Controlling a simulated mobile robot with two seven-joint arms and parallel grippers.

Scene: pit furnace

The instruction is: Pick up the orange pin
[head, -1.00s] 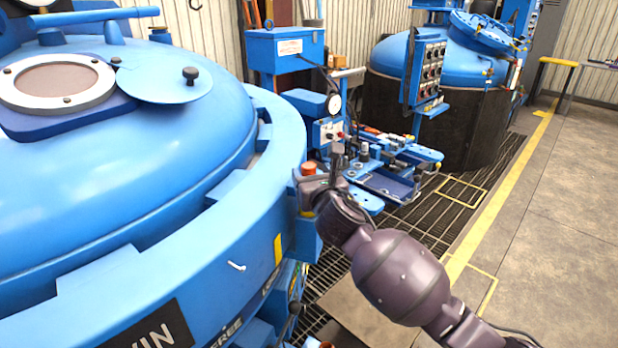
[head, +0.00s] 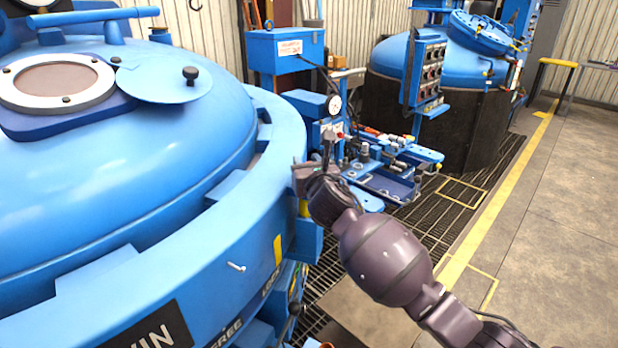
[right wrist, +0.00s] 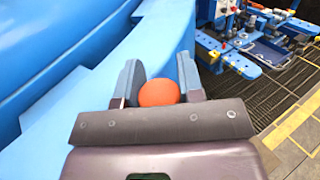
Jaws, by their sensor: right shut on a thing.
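My right gripper (head: 311,168) is at the right edge of the big blue furnace, with its arm coming in from the lower right. In the right wrist view the round top of the orange pin (right wrist: 158,93) sits between the two fingers of this gripper, which is shut on it. The lower part of the pin is hidden behind the gripper body. In the head view the gripper covers the pin, so I cannot tell whether it is raised from its seat. My left gripper is not in view.
The blue furnace (head: 150,200) with its broad rim fills the left. A blue bench with fittings (head: 385,185) stands just beyond the gripper. A second furnace (head: 470,100) stands further back. Open floor (head: 560,240) lies to the right, beyond the grating.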

